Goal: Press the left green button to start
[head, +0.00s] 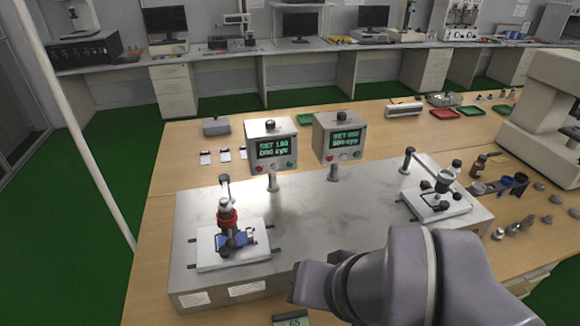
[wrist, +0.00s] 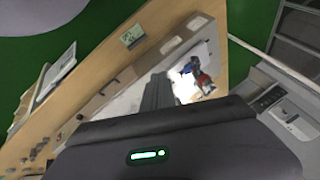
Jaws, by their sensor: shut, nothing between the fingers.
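The left control box (head: 270,146) stands on a short post on the grey test bench, with a lit green display. A row of small buttons (head: 274,167) lies under its display; they are too small to tell each colour surely. A similar right control box (head: 339,137) stands beside it. My gripper (wrist: 158,92) is shut and empty in the wrist view, its dark fingers over the pale bench top. In the head view my arm reaches in from the lower right, in front of and below both boxes, apart from them. The buttons do not show in the wrist view.
The left test fixture (head: 228,232) with a red collar sits on the grey bench (head: 320,215); it also shows in the wrist view (wrist: 202,80). The right fixture (head: 437,194) stands at the bench's right end. Bottles, trays and a white machine (head: 543,110) crowd the right.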

